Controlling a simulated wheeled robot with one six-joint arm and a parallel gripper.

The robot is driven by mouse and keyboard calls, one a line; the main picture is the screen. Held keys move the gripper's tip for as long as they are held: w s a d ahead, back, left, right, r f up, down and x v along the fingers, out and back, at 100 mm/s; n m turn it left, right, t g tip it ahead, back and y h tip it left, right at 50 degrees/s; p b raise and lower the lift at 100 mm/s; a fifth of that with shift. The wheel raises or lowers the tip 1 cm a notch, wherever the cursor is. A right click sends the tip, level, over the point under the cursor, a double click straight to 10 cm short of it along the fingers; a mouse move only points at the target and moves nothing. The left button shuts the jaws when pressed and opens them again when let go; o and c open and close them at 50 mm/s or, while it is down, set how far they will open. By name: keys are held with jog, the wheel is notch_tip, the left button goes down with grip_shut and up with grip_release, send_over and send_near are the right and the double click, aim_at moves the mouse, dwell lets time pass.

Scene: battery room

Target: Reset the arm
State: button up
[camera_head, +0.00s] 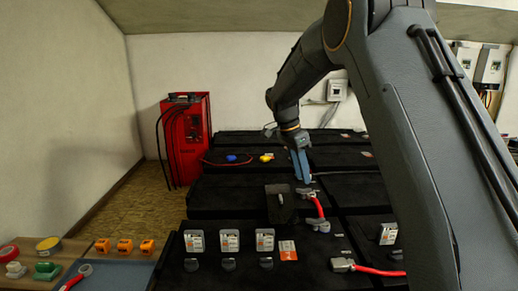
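My arm comes in from the upper right and bends down toward the black battery bank (215,197). My gripper (301,178) points downward above the bank, near the middle of the picture. Its blue-grey fingers look close together, but at this size I cannot tell whether they are open or shut. I see nothing clearly held. A red cable (318,207) with metal ends lies just below and right of the fingertips. A dark block (281,207) stands left of that cable.
A red cabinet (187,135) with black cables stands at the back left. Several white labelled units (229,240) line the front of the bank. A table (90,258) at the lower left holds orange blocks (124,246) and a blue tray (110,275). The floor (150,205) between cabinet and table is clear.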

jog(key=s+d+r+n+y+p, duration=0.1)
jog(key=s+n+p, duration=0.7)
jog(key=s, duration=3)
jog(key=d+n+y, duration=0.1)
jog(key=n+y, duration=0.1)
jog(key=n, duration=0.4)
jog(key=shift+s+d+r, duration=0.15)
jog(key=shift+s+d, duration=0.1)
jog(key=shift+d, duration=0.05)
